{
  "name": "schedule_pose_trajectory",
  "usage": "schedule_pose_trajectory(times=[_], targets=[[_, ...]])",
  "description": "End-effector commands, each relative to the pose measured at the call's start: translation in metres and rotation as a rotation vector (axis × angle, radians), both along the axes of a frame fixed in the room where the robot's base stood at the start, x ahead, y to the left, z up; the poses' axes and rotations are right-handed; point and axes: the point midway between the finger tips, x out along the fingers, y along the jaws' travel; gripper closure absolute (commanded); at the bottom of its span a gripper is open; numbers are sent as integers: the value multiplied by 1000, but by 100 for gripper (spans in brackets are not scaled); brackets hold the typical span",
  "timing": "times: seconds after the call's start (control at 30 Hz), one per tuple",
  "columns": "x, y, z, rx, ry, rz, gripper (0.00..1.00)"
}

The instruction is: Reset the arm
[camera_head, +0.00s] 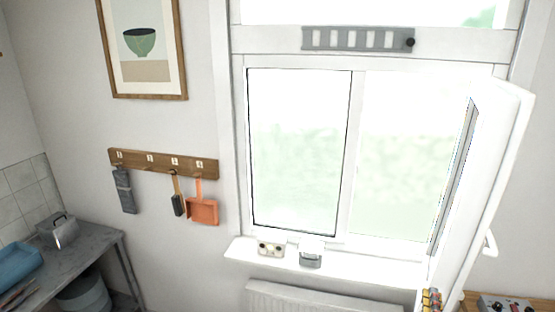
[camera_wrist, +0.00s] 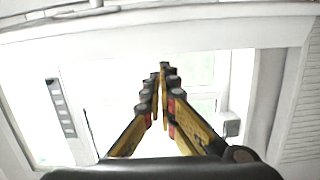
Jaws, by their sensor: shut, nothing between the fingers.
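My gripper (camera_wrist: 163,70) shows in the wrist view with its yellow, black and red fingers drawn together at the tips and nothing between them. In the head view, the yellow and black finger parts (camera_head: 431,299) show at the bottom right edge, beside the foot of the open white window sash (camera_head: 505,125). The rest of my arm is out of the head view. In the wrist view the fingers point toward the bright window, and no object touches the tips.
The open sash has a handle (camera_head: 490,243) on its right side. The sill (camera_head: 345,272) holds two small items above a radiator (camera_head: 320,300). A hook rail (camera_head: 165,163) with a dustpan (camera_head: 203,210) hangs on the wall. A grey bench (camera_head: 75,262) stands left.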

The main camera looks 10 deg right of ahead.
Motion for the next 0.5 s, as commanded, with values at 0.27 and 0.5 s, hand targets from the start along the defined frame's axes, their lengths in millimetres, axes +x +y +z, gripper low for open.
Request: schedule_pose_trajectory(times=[0.27, 0.5], targets=[[-16, 7, -88, 528, 71, -86, 100], [-47, 40, -131, 1018, 129, -290, 100]])
